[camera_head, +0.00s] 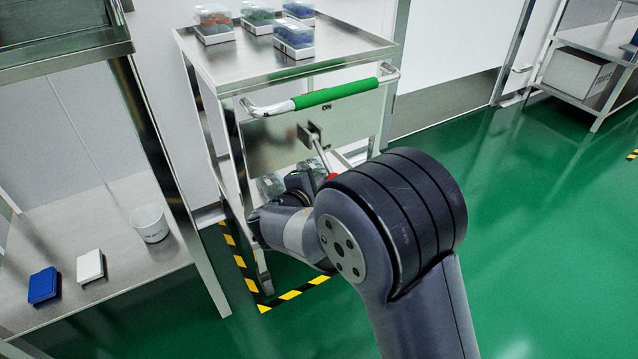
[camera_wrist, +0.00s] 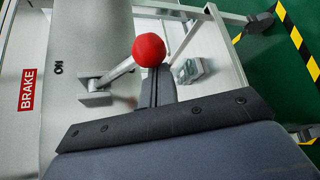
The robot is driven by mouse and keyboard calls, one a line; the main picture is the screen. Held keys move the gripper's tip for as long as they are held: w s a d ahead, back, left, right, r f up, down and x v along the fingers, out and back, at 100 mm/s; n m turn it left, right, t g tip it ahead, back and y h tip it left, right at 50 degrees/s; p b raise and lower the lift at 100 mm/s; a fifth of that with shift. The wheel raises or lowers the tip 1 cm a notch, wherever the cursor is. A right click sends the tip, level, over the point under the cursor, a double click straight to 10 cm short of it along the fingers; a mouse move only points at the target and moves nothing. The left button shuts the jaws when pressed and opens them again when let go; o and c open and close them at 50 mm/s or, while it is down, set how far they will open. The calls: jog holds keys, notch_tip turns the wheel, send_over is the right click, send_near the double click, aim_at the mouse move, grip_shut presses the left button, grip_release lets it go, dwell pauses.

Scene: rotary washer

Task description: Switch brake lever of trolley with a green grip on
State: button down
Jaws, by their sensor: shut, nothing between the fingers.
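The trolley (camera_head: 290,50) with a green grip (camera_head: 335,93) stands ahead in the head view. Its grey panel carries an ON mark (camera_head: 326,106), which also shows in the wrist view (camera_wrist: 58,68) beside a red BRAKE label (camera_wrist: 27,89). The brake lever (camera_wrist: 118,74) slants out from a metal bracket and ends in a red ball knob (camera_wrist: 149,49). In the head view the lever (camera_head: 320,152) points down, its knob partly hidden by my arm. My gripper (camera_wrist: 157,74) is shut and empty, its fingertips right at the knob; I cannot tell whether they touch.
Several clear boxes (camera_head: 293,38) stand on the trolley top. A shelf unit with a white cup (camera_head: 149,222), a blue block (camera_head: 43,285) and a white block (camera_head: 90,266) is at left. Yellow-black tape (camera_head: 290,294) marks the floor. Green floor (camera_head: 530,230) is clear at right.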

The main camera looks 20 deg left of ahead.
jog(key=shift+r, duration=0.1)
jog(key=shift+s+d+r+n+g+p, duration=0.2)
jog(key=shift+n+g+p, duration=0.15)
jog(key=shift+p, duration=0.6)
